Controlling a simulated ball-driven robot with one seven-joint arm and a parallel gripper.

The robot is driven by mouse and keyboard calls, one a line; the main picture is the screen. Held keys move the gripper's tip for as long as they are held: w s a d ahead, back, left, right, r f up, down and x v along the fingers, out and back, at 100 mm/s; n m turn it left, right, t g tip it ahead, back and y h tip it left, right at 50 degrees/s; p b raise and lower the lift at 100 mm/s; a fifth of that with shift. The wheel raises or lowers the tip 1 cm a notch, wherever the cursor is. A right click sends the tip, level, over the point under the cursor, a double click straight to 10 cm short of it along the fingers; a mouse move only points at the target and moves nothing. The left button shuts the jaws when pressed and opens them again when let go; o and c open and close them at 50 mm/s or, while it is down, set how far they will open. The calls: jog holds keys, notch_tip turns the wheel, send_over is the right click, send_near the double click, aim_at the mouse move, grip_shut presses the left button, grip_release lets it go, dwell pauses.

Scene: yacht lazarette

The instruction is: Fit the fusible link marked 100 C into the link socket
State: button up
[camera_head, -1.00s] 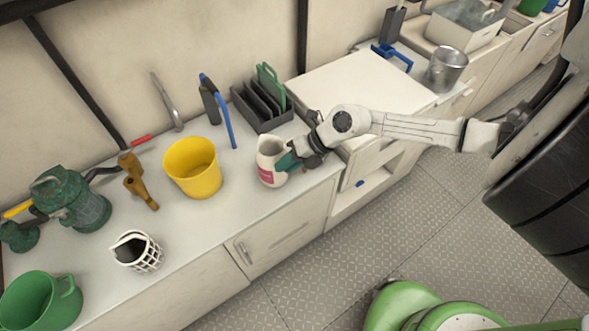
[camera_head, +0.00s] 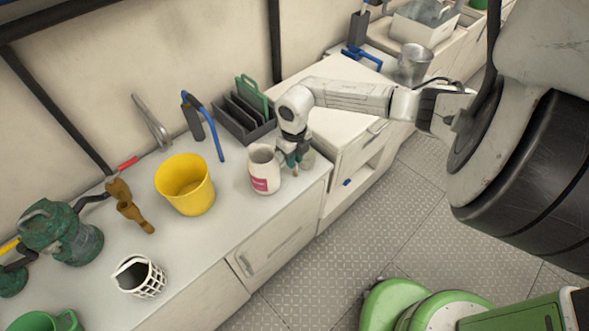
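My gripper (camera_head: 293,163) points down at the right end of the counter, just right of the cream jug with a red label (camera_head: 264,170). Its teal fingertips are small here, and I cannot tell whether they are open or shut. A small brownish spot shows at the fingertips; I cannot tell what it is. I cannot make out a fusible link, a 100 C marking or the link socket in this view.
A dark slotted rack (camera_head: 244,119) stands behind the jug. The counter front is clear.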

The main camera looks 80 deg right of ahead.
aim_at(295, 171)
jog(key=shift+s+d+f, duration=0.15)
jog(key=shift+f, duration=2.6)
grip_shut()
